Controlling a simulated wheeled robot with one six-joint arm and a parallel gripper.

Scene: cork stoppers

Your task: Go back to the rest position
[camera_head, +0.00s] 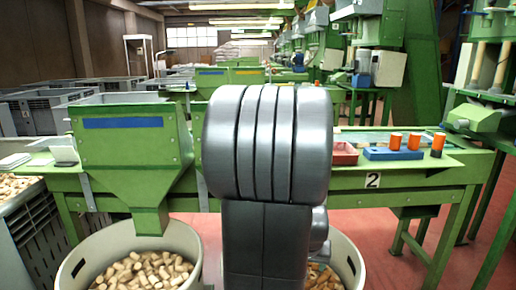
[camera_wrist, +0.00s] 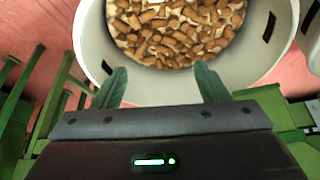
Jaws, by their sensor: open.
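My gripper (camera_wrist: 160,88) shows in the wrist view with its two dark green fingers spread wide apart and nothing between them. Its fingertips overlap the near wall of a pale round bin (camera_wrist: 262,68) in the picture; I cannot tell how far above it they are. Cork stoppers (camera_wrist: 170,30) lie loose inside that bin. In the head view my own grey arm fills the middle, and my gripper is hidden there.
A green machine bench (camera_head: 400,178) with a hopper (camera_head: 130,150) runs across the head view. Two pale bins of corks stand below, one at left (camera_head: 185,235). A red tray (camera_head: 343,154), a blue block (camera_head: 375,153) and orange cylinders (camera_head: 414,142) rest on the bench. Red floor shows at right.

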